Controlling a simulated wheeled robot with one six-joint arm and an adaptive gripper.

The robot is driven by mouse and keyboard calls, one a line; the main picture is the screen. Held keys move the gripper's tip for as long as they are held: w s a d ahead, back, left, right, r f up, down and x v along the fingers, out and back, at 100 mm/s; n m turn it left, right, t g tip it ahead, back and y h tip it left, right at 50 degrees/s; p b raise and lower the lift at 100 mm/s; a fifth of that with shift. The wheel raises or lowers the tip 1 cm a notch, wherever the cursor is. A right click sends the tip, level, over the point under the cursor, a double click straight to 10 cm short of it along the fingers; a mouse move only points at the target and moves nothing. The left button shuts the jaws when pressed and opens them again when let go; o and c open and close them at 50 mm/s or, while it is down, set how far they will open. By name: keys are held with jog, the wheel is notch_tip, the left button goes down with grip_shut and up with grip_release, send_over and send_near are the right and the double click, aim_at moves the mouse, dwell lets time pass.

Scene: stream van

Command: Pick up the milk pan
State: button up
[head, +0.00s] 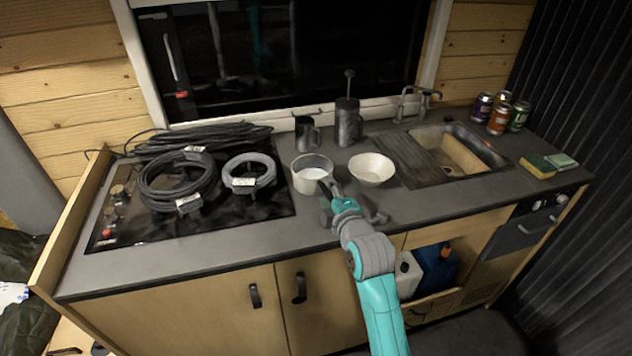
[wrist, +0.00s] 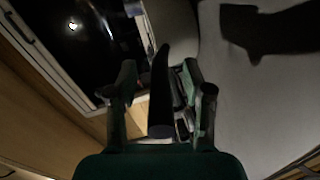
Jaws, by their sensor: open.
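The milk pan (head: 309,182), a pale round pan, stands on the counter at the right edge of the black hob. My gripper (head: 329,192) is at its front right side, low over the counter. In the wrist view, the pan's pale wall (wrist: 172,28) shows at the top, and its dark handle (wrist: 160,95) runs between my two open fingers (wrist: 158,85). The fingers look apart from the handle on both sides. In the head view my gripper and arm hide most of the handle.
A white bowl (head: 371,169) stands close right of the pan. Coiled cables (head: 180,181) lie on the hob at left. A dark mug (head: 306,134) and a French press (head: 348,124) stand behind. The sink (head: 452,150), several cans and sponges are at right.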

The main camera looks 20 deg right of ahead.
jog(key=shift+w+f, duration=0.1)
jog(key=shift+w, duration=0.45)
grip_shut()
jog(key=shift+r, duration=0.25)
